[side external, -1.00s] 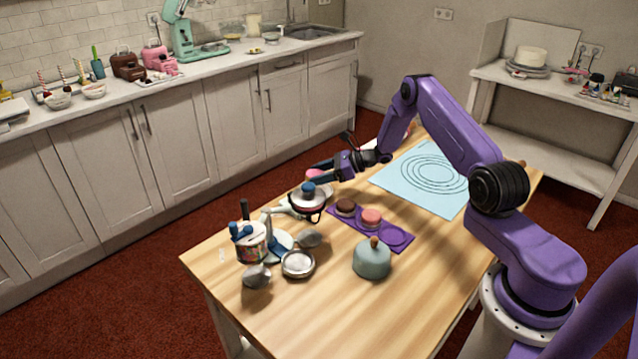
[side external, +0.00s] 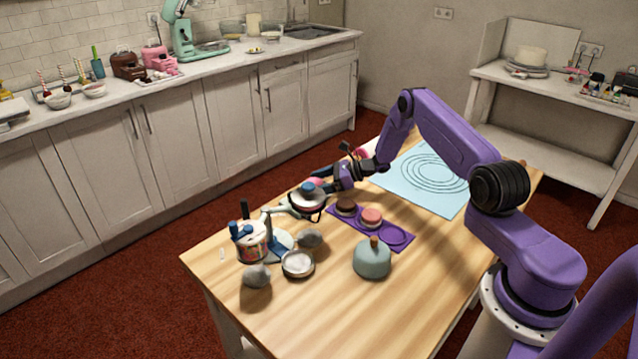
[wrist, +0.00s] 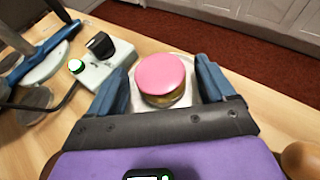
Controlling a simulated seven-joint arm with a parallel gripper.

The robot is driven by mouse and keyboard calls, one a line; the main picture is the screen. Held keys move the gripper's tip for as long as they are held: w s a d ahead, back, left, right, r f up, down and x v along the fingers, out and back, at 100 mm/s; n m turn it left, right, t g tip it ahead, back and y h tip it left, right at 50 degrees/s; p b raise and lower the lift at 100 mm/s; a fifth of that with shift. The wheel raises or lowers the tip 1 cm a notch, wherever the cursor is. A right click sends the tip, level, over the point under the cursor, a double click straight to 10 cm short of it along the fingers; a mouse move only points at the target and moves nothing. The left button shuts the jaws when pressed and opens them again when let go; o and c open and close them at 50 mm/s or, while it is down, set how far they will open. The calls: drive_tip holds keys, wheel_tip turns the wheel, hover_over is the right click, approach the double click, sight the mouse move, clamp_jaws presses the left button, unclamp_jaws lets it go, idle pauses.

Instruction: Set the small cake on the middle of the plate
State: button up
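A small round cake with a pink top (wrist: 161,74) is between the fingers of my gripper (wrist: 162,88) in the wrist view. A narrow gap shows on each side of it, so the gripper looks open around it. Under the cake is a pale, squarish plate (wrist: 199,68); whether the cake rests fully on it is hard to tell. It looks near the middle of the plate. In the side view my gripper (side external: 317,180) is low at the table's far left edge, with blue fingers, and the cake is mostly hidden there.
A purple tray (side external: 398,236) holds a brown and a pink small cake, beside a grey-green dome with a wooden knob (side external: 372,260). A round metal dish (side external: 298,264) and a tub of tools (side external: 250,241) stand to the left. A blue mat (side external: 428,178) lies behind. The front table is clear.

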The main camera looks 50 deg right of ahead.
drive_tip(key=shift+r, duration=0.15)
drive_tip(key=v, duration=1.2)
